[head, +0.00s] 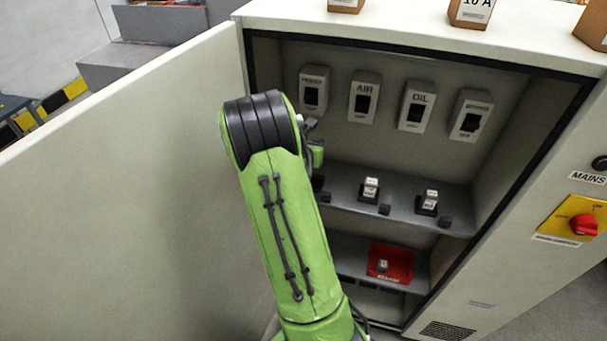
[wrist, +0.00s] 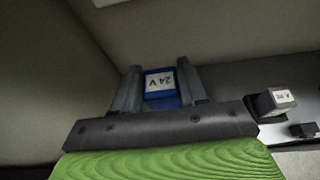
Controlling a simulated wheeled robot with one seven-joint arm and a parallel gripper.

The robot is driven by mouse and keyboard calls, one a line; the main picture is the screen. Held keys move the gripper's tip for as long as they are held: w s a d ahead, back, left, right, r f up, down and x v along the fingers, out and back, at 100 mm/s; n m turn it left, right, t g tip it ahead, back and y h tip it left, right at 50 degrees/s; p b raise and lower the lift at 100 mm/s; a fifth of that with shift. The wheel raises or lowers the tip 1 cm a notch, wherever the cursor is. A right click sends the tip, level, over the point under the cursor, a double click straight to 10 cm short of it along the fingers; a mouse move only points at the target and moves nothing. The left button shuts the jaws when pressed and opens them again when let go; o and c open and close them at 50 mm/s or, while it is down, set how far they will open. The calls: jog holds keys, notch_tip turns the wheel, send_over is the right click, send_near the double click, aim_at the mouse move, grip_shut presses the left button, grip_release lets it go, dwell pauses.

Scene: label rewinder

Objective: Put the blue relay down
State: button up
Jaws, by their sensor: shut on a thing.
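The blue relay (wrist: 150,98), with a white face marked 24 V, sits between the two fingers of my gripper (wrist: 159,72) in the wrist view. The gripper is shut on it. In the head view my green arm reaches into the open cabinet and hides the relay and the fingertips. I cannot tell from these views whether the relay touches any surface.
The cabinet's upper shelf (head: 400,212) carries two relays, a middle one (head: 370,190) and a right one (head: 428,202), on dark bases. A red tray (head: 400,263) with a small relay is on the lower shelf. The open door (head: 130,190) stands left. Labelled units, including AIR (head: 364,97) and OIL (head: 416,106), line the back wall.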

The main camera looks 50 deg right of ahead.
jog(key=shift+s+d, duration=0.35)
jog(key=shift+d, duration=0.05)
notch_tip(320, 180, down, 10)
jog(key=b, duration=0.3)
jog(key=shift+s+r, duration=0.15)
jog(key=shift+r, duration=0.1)
jog(key=o, duration=1.2)
jog(key=shift+a, duration=0.1)
jog(key=shift+r, duration=0.1)
